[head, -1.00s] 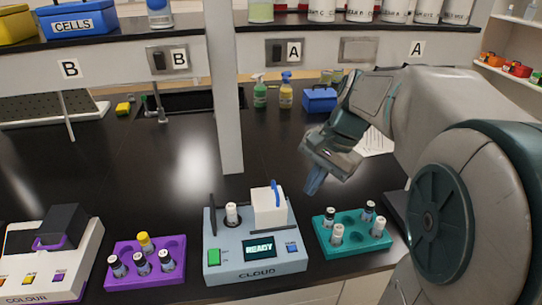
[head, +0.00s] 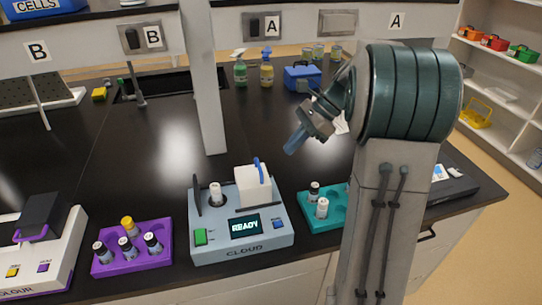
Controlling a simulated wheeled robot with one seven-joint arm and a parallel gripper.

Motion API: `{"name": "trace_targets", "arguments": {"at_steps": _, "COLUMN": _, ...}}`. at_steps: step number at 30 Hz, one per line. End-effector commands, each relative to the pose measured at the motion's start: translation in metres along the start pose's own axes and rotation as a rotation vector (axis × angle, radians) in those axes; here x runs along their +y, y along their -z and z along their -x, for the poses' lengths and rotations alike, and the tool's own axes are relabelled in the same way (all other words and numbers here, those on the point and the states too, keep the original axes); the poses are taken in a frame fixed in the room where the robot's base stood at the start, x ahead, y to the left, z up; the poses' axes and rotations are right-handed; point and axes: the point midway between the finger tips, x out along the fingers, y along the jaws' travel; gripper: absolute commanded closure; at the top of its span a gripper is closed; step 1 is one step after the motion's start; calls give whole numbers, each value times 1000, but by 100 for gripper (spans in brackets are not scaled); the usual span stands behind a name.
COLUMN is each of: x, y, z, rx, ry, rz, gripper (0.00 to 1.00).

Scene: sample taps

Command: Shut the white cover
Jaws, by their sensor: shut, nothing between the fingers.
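The white cover (head: 252,190) is a block with an upright blue handle (head: 259,170). It sits at the right of the top of the grey-blue CLOUD device (head: 205,254). Left of it, a white-capped vial (head: 215,194) stands uncovered in the device, beside a thin dark upright plate (head: 197,196). The display reads READY. My gripper (head: 292,147) hangs above the counter, behind and to the right of the cover, apart from it. Its blue fingers point down and to the left, shut and empty.
A purple rack (head: 160,255) of vials stands left of the device, and a teal rack (head: 309,222) stands right, partly hidden by my arm. The white COLOUR device (head: 62,246) is far left. A white post (head: 203,90) rises behind. The middle counter is clear.

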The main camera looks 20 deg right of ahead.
Motion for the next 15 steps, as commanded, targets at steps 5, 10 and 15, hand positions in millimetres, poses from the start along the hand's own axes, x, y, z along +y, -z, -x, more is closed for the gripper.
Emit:
{"name": "trace_targets", "arguments": {"at_steps": 5, "x": 1, "y": -5, "z": -34, "rx": 1, "ry": -3, "rz": 1, "gripper": 100}}
{"name": "trace_targets", "arguments": {"at_steps": 10, "x": 1, "y": -20, "z": -51, "rx": 1, "ry": -2, "rz": 2, "gripper": 100}}
{"name": "trace_targets", "arguments": {"at_steps": 15, "x": 1, "y": -25, "z": -59, "rx": 2, "ry": -1, "rz": 2, "gripper": 100}}
